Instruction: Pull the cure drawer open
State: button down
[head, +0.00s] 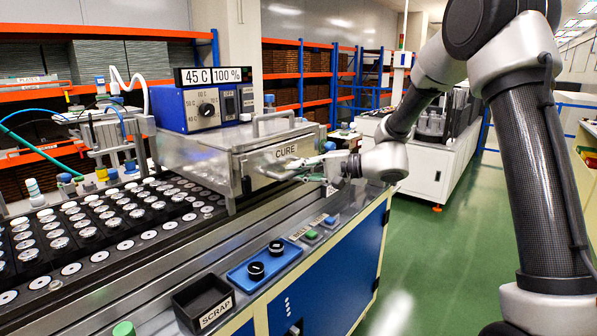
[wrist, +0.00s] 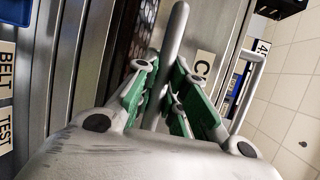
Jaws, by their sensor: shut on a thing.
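The cure drawer (head: 252,166) is a metal front with a CURE label, in the steel box under the blue control unit. In the wrist view part of its label (wrist: 203,66) shows beside the fingers. My gripper (head: 308,167) is at the drawer front. In the wrist view my gripper (wrist: 163,88) has its green-padded fingers shut on the grey drawer handle (wrist: 176,32), a round bar running between them. The head view shows the front close against the box; I cannot tell whether there is a small gap.
A belt of dark carriers with round parts (head: 88,232) runs left of the box. In front are a blue tray (head: 264,264) with black parts, a SCRAP bin (head: 203,300), and green and blue buttons. The green floor (head: 440,250) to the right is clear.

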jog(key=s+d, duration=1.1)
jog(key=d, duration=0.1)
jog(key=shift+d, duration=0.1)
jog(key=c, duration=1.5)
grip_release()
jog(key=shift+o, duration=0.2)
jog(key=v, duration=1.2)
